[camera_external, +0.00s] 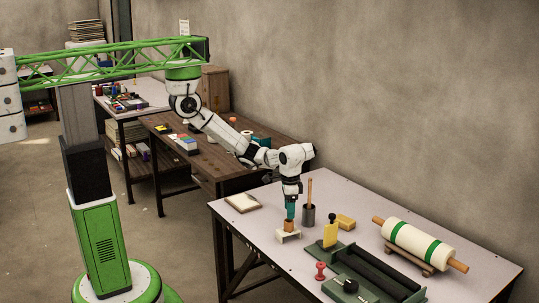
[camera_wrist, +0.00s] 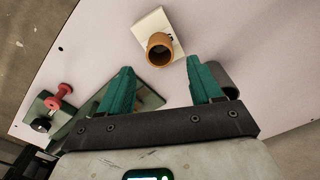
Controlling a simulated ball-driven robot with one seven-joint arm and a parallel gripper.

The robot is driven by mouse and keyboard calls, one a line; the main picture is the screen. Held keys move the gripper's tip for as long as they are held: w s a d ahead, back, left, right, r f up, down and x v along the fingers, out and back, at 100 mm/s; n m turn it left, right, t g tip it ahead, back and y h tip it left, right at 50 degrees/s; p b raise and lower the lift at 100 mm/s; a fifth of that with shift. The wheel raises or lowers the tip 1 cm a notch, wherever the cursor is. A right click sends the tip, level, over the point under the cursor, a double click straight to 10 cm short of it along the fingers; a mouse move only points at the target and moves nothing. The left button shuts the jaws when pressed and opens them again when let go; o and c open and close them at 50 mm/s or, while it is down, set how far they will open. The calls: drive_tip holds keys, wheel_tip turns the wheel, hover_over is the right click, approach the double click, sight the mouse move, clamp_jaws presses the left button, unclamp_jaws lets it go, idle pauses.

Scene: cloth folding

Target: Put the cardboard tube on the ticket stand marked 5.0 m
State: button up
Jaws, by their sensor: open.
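A short brown cardboard tube (camera_external: 289,226) stands upright on a small cream stand (camera_external: 288,237) near the table's left front edge. In the wrist view the tube (camera_wrist: 160,50) shows its open round end, with the cream stand (camera_wrist: 152,20) under it. No marking on the stand is readable, so I cannot tell whether it is the 5.0 m one. My gripper (camera_external: 290,213) points down above the tube. In the wrist view my gripper (camera_wrist: 160,74) has its teal fingers spread wide, with nothing between them; the tube shows beyond the fingertips.
A dark cup (camera_external: 308,216) with a wooden stick stands close right of my gripper. A yellow upright piece (camera_external: 331,234), yellow block (camera_external: 345,222), red knobbed piece (camera_external: 320,271), green-black device (camera_external: 372,278) and cloth roll (camera_external: 418,242) lie farther right. A pale pad (camera_external: 243,202) lies left.

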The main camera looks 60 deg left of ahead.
wheel_tip(320, 180, up, 5)
drive_tip(key=shift+r+p, duration=0.15)
drive_tip(key=shift+p, duration=0.7)
